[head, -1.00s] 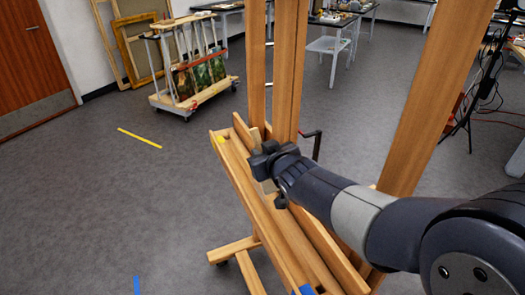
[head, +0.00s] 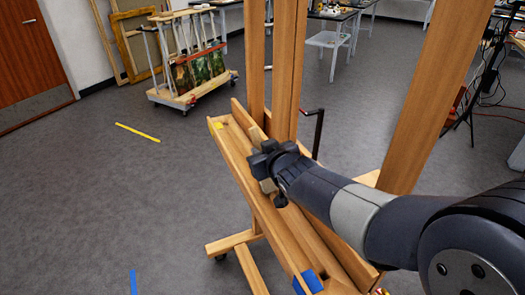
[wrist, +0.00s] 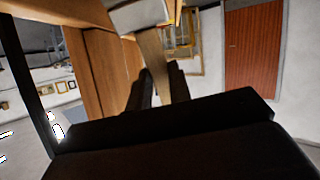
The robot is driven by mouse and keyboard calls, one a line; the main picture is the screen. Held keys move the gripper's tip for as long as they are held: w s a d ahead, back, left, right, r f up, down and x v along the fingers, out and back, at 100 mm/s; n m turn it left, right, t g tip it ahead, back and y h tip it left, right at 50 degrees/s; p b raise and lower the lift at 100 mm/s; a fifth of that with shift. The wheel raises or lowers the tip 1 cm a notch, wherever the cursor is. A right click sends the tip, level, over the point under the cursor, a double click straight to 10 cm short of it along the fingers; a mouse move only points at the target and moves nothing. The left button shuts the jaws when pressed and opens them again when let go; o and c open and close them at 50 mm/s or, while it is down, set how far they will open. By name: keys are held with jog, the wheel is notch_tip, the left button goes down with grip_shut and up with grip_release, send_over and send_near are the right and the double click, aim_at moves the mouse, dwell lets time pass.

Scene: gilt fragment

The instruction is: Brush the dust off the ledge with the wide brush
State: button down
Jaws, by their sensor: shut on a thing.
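The ledge (head: 248,181) is the long wooden tray of an easel, running from the middle of the head view down to the bottom right. My gripper (head: 264,165) is low over its far half. It is shut on the wide brush, whose pale part (head: 267,186) shows just below the jaws. In the wrist view a wooden strip of the brush (wrist: 152,62) stands between the dark fingers of my gripper (wrist: 160,85). Most of the brush is hidden by the gripper. I cannot make out bristle contact or dust on the ledge.
A yellow mark (head: 217,126) is at the ledge's far end and a blue piece (head: 308,282) at its near end. Easel uprights (head: 286,70) rise behind the ledge. A crank (head: 318,130) sticks out behind. A picture cart (head: 193,75) stands farther back. The floor left is open.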

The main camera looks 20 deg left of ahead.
jog(key=shift+f+b, duration=0.3)
dwell(0.4)
jog(key=w+a+p, duration=0.6)
jog(key=w+a, duration=0.4)
jog(key=a, duration=0.1)
jog(key=shift+a, duration=0.15)
dwell(1.7)
jog(key=shift+s+a+f, duration=0.1)
jog(key=shift+s, duration=0.05)
jog(key=shift+s+a+b, duration=0.4)
jog(key=shift+s+b, duration=0.15)
jog(key=shift+b, duration=1.1)
